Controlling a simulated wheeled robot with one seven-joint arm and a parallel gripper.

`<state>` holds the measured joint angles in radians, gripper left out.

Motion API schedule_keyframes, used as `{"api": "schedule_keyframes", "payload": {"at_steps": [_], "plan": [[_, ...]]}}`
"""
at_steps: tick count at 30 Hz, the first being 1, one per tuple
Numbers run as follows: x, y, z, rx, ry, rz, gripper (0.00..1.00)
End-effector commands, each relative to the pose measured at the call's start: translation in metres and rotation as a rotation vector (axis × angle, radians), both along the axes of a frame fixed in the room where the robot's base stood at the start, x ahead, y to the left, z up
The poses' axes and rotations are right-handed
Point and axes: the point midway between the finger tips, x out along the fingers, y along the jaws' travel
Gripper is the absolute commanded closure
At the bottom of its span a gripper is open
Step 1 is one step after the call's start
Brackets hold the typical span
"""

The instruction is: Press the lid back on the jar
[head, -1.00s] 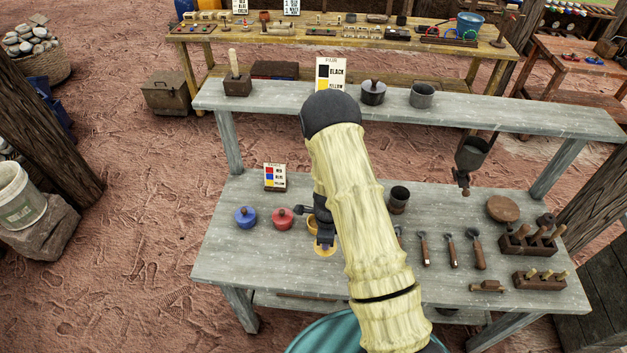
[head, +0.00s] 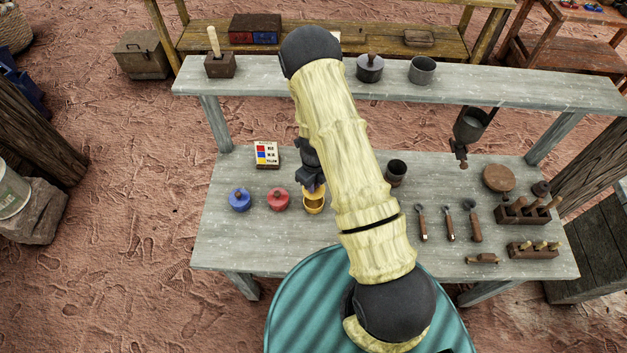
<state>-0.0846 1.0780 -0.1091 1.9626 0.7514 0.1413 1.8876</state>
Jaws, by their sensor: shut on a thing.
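The yellow jar (head: 314,208) stands on the grey workbench (head: 240,252), right of the red jar (head: 278,200), and part of its yellow inside shows. My gripper (head: 313,186) points down at the jar's far side and is shut on a small lid, mostly hidden by the fingers. Only a purplish and yellowish bit of the lid shows. The lid is over or just behind the jar's far rim; I cannot tell whether they touch. The lid is not seated over the whole mouth.
A blue lidded jar (head: 240,200) stands left of the red one. A colour card (head: 266,154) stands behind them. A dark cup (head: 396,172) and several tools lie right of my arm. A raised shelf (head: 280,90) runs along the back. The bench's front left is clear.

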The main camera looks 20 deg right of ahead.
Motion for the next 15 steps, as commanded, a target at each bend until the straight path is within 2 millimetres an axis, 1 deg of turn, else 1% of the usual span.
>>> {"api": "schedule_keyframes", "payload": {"at_steps": [5,8,15], "plan": [[0.000,0.000,-0.003,0.000,0.000,0.001,1.00],[0.000,0.000,-0.008,0.000,0.000,0.001,1.00],[0.000,0.000,-0.027,0.000,0.000,0.003,1.00]]}}
